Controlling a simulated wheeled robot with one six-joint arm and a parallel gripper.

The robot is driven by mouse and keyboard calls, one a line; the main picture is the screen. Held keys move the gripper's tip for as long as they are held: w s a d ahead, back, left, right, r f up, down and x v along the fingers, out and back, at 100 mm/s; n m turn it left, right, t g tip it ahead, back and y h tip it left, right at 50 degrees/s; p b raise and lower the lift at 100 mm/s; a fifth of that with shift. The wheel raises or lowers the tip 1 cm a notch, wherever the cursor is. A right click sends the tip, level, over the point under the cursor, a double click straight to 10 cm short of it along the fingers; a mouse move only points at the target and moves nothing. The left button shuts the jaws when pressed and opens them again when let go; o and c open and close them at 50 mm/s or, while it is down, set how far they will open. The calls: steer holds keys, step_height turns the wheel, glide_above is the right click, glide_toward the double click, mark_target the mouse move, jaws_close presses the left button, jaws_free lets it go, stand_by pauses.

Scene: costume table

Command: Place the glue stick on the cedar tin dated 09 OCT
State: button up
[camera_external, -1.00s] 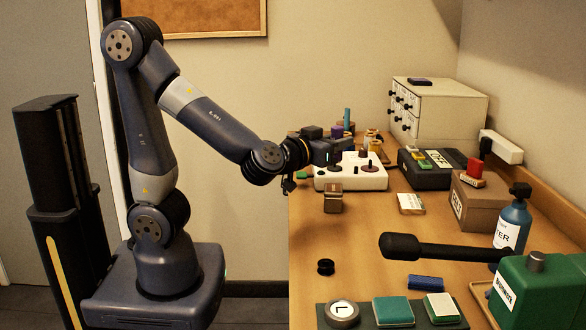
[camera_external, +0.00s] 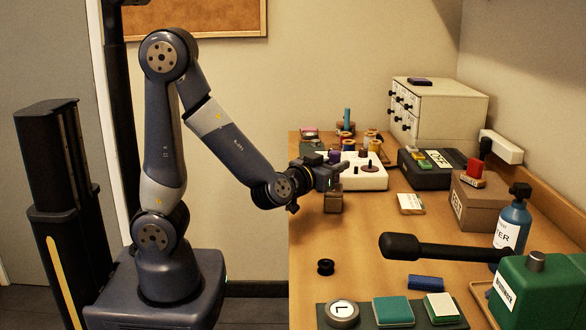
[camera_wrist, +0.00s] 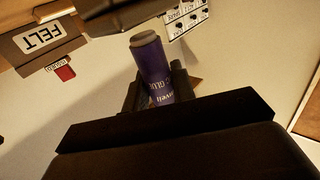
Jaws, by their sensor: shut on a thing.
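The glue stick (camera_wrist: 153,72) is purple with a grey end and pale lettering that includes "GLUE". In the wrist view it stands up between the two fingers of my gripper (camera_wrist: 160,92), which is shut on it. In the external view my gripper (camera_external: 336,172) is over the left side of the table, close above a small brown block (camera_external: 333,203). The glue stick is hard to make out there. No date reading 09 OCT is legible in either view, so I cannot tell which thing is the cedar tin.
A white board with knobs (camera_external: 365,179) is behind the gripper. A black-handled green machine (camera_external: 525,290) and a blue bottle (camera_external: 513,222) stand right. The middle table is mostly clear.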

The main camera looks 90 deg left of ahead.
steer(key=shift+f, duration=0.35)
steer(key=shift+f, duration=0.15)
steer(key=o, duration=1)
steer(key=shift+c, duration=0.2)
steer(key=shift+r, duration=0.25)
steer(key=shift+s+d+f, duration=0.1)
steer(key=shift+s+d, duration=0.1)
steer(key=shift+d, duration=0.1)
steer(key=v, duration=1.1)
steer(key=shift+s, duration=0.2)
